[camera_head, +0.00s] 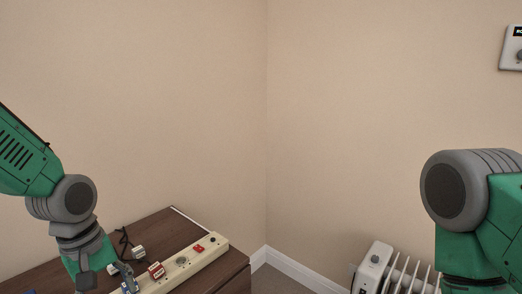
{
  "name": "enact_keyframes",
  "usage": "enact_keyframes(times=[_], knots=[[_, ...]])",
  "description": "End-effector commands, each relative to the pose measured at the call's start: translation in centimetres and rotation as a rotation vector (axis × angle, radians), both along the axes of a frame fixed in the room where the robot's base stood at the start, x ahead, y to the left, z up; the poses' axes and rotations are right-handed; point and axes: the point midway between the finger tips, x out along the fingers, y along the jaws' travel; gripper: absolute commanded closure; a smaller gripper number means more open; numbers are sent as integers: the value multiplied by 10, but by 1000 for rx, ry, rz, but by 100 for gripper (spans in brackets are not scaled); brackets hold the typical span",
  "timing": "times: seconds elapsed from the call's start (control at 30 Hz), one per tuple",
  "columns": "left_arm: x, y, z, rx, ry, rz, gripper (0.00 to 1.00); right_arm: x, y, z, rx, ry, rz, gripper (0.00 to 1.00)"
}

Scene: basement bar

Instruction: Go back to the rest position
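My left arm comes in from the left, and my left gripper (104,277) points down at the bottom of the view, over the near end of a power strip on the wooden cabinet. Its fingertips are partly cut off by the lower edge, so I cannot tell whether it is open or shut, or whether it touches the strip. My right arm stands at the right edge with its elbow raised; its gripper is below the view and not seen.
The cream power strip (208,254) has red switches and lies along the dark brown cabinet (165,226), with a small plug and black cable (125,239) behind it. A white radiator (374,262) stands at lower right. A control box (511,48) hangs on the right wall.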

Motion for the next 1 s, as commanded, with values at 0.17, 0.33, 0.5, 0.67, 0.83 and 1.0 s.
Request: enact_keyframes(times=[0.17,0.33,0.5,0.67,0.83,1.0], knots=[[-12,-6,-40,-4,-1,-74,47,1,0,-1,0,-2,0,100],[-36,-11,-85,-5,-16,-178,47,1,0,-1,0,-1,0,100],[-75,-14,-145,7,-32,-330,47,0,0,0,0,-1,0,100],[-142,-10,-206,50,-51,-550,47,0,0,-1,0,-1,0,100],[-200,-1,-237,110,-77,-766,47,0,0,0,0,-1,0,100],[-219,3,-244,139,-92,-855,47,0,0,0,0,-1,0,100]])
